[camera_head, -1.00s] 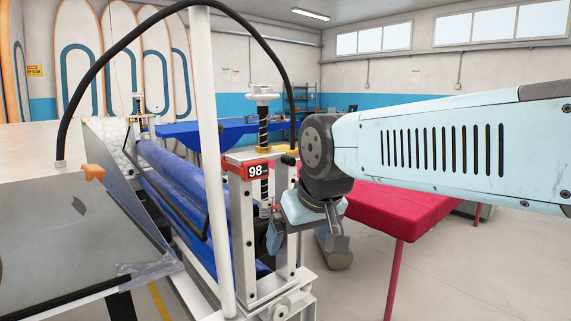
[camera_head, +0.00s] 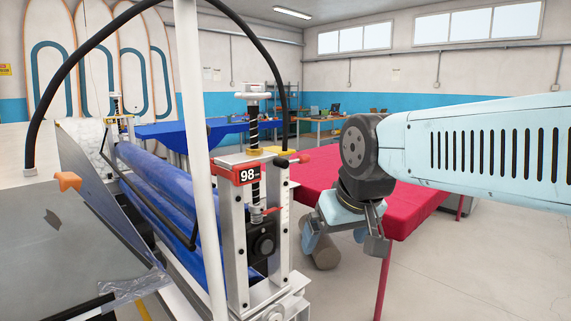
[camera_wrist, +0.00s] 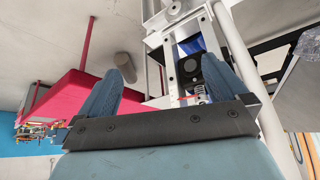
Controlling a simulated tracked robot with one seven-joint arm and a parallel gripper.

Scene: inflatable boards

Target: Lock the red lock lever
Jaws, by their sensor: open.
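The roller press (camera_head: 237,235) stands left of centre in the head view, with a red "98" plate on its top bar. A smaller red piece (camera_head: 264,211) sits lower on the threaded screw; I cannot tell for certain which is the lock lever. My gripper (camera_head: 342,240) is open and empty, right of the press and lower than the red-tipped lever, apart from both. In the wrist view its fingers (camera_wrist: 165,70) are spread, with the press frame partly behind them.
A red padded table (camera_head: 425,205) stands behind my gripper, and a grey cylinder (camera_head: 325,253) lies beyond the fingers. A white post (camera_head: 190,110) and a black hose (camera_head: 75,60) rise at the press's left. Open floor (camera_head: 480,275) is at the right.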

